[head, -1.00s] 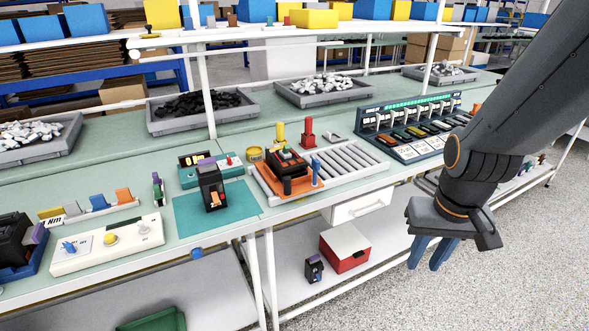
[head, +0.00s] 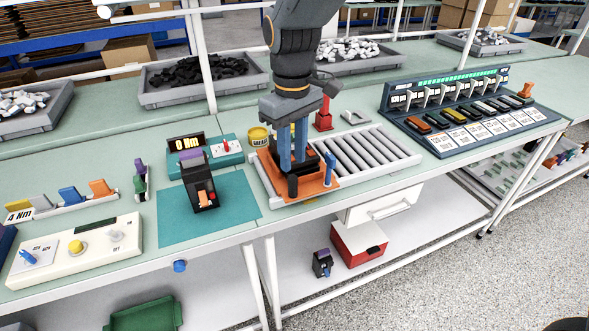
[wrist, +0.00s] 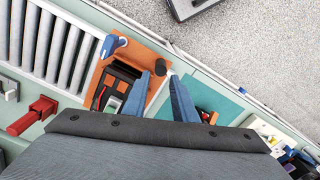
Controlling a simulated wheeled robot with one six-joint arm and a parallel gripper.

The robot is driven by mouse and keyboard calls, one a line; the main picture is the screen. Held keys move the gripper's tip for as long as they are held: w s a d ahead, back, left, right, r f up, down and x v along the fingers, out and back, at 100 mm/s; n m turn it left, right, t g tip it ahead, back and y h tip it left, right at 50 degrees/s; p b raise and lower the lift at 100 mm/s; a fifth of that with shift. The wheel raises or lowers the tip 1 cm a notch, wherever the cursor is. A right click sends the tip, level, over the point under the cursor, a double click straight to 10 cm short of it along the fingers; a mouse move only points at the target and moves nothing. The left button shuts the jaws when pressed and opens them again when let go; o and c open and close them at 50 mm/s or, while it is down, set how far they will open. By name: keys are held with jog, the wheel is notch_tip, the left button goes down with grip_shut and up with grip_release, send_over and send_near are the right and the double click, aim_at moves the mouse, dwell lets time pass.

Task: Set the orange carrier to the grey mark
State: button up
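The orange carrier (head: 314,187) sits at the left end of the roller conveyor (head: 367,150), with a dark breaker on it. A blue post (head: 329,168) stands at its right side and a black knob (head: 292,186) at its front. My gripper (head: 292,166) points down over the carrier, hiding much of the breaker. In the wrist view my gripper (wrist: 172,84) has its two blue fingers apart, with the black knob (wrist: 161,67) just beyond their gap. The carrier (wrist: 150,53) lies beneath. I cannot tell whether the fingers touch anything. I cannot make out a grey mark.
A yellow tin (head: 259,137) and a red stand (head: 323,115) are behind the carrier. Left of it, a black tester (head: 201,185) stands on a teal mat (head: 238,197). The rollers to the carrier's right are clear, up to the dark breaker panel (head: 470,115).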

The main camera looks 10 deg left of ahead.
aim_at(292, 177)
jog(key=shift+a+f, duration=0.2)
jog(key=shift+f, duration=0.1)
jog(key=shift+f+p, duration=0.85)
jog(key=shift+f, duration=2.65)
jog(key=shift+d, duration=0.1)
grip_shut()
